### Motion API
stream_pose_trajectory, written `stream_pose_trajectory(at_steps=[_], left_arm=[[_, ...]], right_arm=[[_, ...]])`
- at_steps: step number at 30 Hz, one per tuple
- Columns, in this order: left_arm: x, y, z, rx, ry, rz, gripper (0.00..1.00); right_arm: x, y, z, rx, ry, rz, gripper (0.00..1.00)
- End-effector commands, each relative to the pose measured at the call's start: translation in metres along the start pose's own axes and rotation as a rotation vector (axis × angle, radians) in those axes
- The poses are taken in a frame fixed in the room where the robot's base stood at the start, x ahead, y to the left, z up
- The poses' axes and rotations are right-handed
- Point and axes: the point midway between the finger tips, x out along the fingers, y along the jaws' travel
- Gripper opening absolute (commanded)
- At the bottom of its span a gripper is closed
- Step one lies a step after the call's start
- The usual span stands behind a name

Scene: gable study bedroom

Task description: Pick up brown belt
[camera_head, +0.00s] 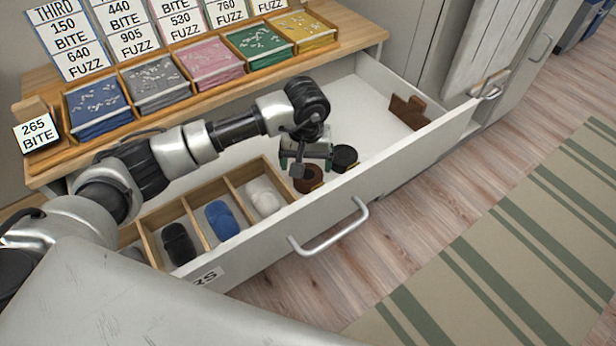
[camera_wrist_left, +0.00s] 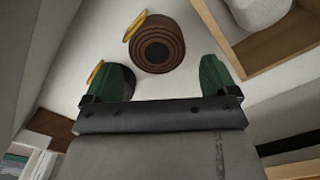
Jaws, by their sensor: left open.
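The brown belt (camera_head: 309,181) is a coiled roll in the open white drawer, just right of the divided sock section. In the left wrist view the brown belt (camera_wrist_left: 172,30) shows its spiral and a gold buckle, beyond and between the fingertips. My left gripper (camera_head: 303,165) is open above the drawer, close to the belt, and partly covers it in the head view. Its green-padded fingers (camera_wrist_left: 160,75) are spread wide and hold nothing. Whether they touch the belt cannot be told. My right gripper is not in view.
A black coiled belt (camera_head: 344,156) lies beside the brown one, partly behind a finger in the wrist view. A wooden divider (camera_head: 233,201) holds rolled socks. A brown wallet-like item (camera_head: 408,111) stands at the drawer's far right. The drawer front (camera_head: 385,164) rises close by.

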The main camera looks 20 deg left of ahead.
Motion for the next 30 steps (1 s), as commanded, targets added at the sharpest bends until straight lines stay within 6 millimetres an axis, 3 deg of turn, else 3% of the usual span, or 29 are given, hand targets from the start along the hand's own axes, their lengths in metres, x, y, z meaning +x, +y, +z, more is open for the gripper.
stream_pose_trajectory(at_steps=[13, 22, 30], left_arm=[[0.052, 0.004, 0.004, -0.001, -0.002, 0.002, 0.87], [0.056, 0.004, 0.004, 0.000, 0.000, 0.002, 0.87], [0.056, 0.004, 0.004, 0.000, 0.000, 0.002, 0.47]], right_arm=[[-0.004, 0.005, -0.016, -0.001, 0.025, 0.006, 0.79], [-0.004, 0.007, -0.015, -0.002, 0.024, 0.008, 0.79], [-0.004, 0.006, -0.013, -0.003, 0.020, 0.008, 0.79]])
